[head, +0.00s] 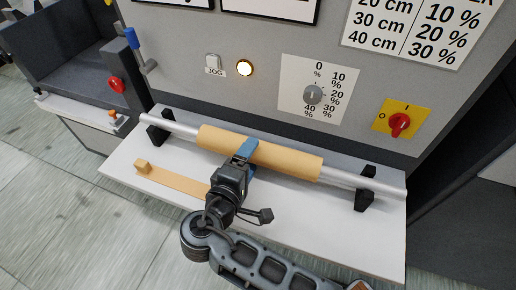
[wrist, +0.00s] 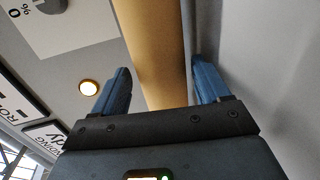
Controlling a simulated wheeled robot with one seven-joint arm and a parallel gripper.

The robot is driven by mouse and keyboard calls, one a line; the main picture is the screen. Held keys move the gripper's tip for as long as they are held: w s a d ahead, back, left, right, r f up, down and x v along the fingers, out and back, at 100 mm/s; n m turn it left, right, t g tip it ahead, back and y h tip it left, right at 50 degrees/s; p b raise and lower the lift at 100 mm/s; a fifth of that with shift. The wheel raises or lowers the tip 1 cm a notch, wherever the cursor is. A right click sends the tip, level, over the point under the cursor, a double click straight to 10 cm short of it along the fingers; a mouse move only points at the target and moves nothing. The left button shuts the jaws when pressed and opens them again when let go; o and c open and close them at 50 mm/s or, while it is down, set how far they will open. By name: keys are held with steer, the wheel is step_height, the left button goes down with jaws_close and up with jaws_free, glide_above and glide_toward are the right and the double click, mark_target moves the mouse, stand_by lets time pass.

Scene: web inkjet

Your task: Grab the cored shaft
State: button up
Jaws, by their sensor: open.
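The cored shaft is a silver bar (head: 378,184) with a tan cardboard core (head: 292,161) around its middle. It lies across two black holders on a white shelf, with bare shaft ends showing on both sides. My gripper (head: 246,151) is at the core, a little left of its middle, with blue fingers. In the wrist view the fingers of my gripper (wrist: 161,78) are spread apart, and the tan core (wrist: 150,42) runs through the gap between them. Whether either finger touches the core cannot be told.
The white shelf (head: 315,228) bears the left holder (head: 159,132), the right holder (head: 365,190) and a flat tan strip with a small block (head: 172,180). Behind rises a grey machine panel with a percent dial (head: 313,95), a lit lamp (head: 244,68) and a red rotary switch (head: 400,123).

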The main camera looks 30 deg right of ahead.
steer(key=shift+w+d+f, duration=0.15)
steer(key=shift+w+d, duration=0.25)
steer(key=shift+d, duration=0.2)
jaws_close()
stand_by(0.3)
